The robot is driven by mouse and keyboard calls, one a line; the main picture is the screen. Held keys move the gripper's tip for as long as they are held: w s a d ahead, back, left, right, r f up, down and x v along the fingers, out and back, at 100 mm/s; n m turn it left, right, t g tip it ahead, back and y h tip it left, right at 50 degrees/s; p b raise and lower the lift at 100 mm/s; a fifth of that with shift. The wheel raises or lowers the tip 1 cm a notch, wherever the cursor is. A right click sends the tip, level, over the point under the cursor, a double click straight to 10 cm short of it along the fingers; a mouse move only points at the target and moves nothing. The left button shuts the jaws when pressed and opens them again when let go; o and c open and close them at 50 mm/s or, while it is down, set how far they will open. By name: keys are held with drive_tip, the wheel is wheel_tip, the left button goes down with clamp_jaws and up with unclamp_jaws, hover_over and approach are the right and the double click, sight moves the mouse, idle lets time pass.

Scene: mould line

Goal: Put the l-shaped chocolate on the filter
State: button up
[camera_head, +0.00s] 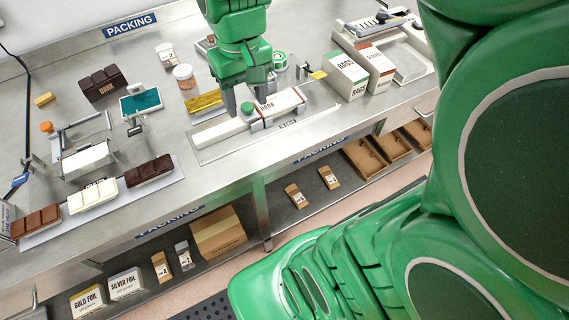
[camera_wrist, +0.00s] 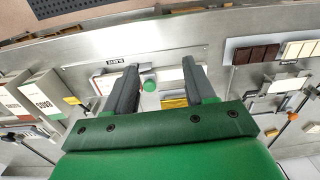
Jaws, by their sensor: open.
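My gripper (camera_head: 246,98) points down over the long white sealer (camera_head: 222,132) in the middle of the bench. Its two dark fingers are apart, and in the wrist view the gripper (camera_wrist: 160,78) shows a gap with a green knob (camera_wrist: 148,85) seen between the fingers. No held object shows. I cannot make out an l-shaped chocolate or a filter in either view. The chocolates I see are a brown bar (camera_head: 37,222), a white bar (camera_head: 93,195) and a dark bar (camera_head: 150,170) on a pale board at the front left.
A wrapped bar (camera_head: 280,103) lies on the sealer. Shelves below hold boxes (camera_head: 218,233). Bare bench (camera_head: 205,185) lies along the front.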

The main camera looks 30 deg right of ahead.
drive_tip(key=s+f+g, duration=0.1)
drive_tip(key=s+f, duration=0.2)
drive_tip(key=s, duration=1.2)
drive_tip(key=shift+f+m+g, duration=0.15)
drive_tip(key=shift+m+g, duration=0.15)
